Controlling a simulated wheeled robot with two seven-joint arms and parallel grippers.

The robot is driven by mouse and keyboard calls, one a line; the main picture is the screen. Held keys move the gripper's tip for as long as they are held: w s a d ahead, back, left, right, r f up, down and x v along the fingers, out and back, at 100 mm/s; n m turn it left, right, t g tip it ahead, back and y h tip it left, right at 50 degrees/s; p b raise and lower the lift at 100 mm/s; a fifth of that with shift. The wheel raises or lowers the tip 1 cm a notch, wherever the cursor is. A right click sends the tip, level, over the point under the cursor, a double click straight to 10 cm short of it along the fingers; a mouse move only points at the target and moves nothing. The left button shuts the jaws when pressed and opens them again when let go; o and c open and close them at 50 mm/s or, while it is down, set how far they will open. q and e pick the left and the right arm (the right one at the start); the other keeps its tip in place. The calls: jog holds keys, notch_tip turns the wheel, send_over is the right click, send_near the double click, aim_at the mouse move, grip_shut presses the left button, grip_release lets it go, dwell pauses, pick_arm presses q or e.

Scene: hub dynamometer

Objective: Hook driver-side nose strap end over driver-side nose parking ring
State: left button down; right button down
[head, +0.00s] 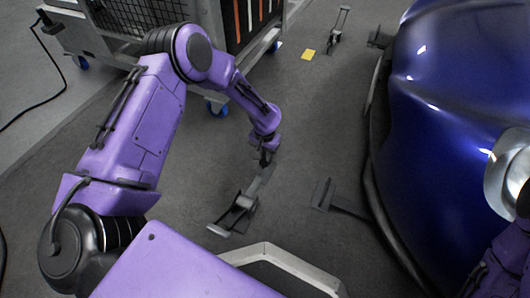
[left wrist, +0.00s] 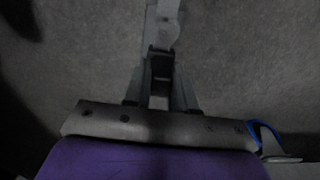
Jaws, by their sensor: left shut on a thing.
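My left gripper (head: 266,157) is low over the floor left of the blue car, shut on the upper end of a grey strap (head: 265,178). The strap runs down to a grey floor fitting (head: 239,212). In the left wrist view the fingers of my left gripper (left wrist: 160,98) close around a grey piece, and the strap (left wrist: 163,28) extends away from them. A dark flat plate on a bar (head: 322,193) sticks out from under the car, right of the gripper and apart from it. I cannot tell which part is the parking ring. My right gripper is out of view.
The blue car nose (head: 450,110) fills the right side. A wheeled cabinet (head: 140,20) stands at the back left. Floor between gripper and car is mostly clear.

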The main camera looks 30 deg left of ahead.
pick_arm(q)
jog(key=shift+f+b, duration=0.45)
jog(key=shift+f, duration=0.65)
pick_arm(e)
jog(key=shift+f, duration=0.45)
pick_arm(q)
jog(key=c, duration=0.8)
grip_release()
jog(key=shift+c, duration=0.2)
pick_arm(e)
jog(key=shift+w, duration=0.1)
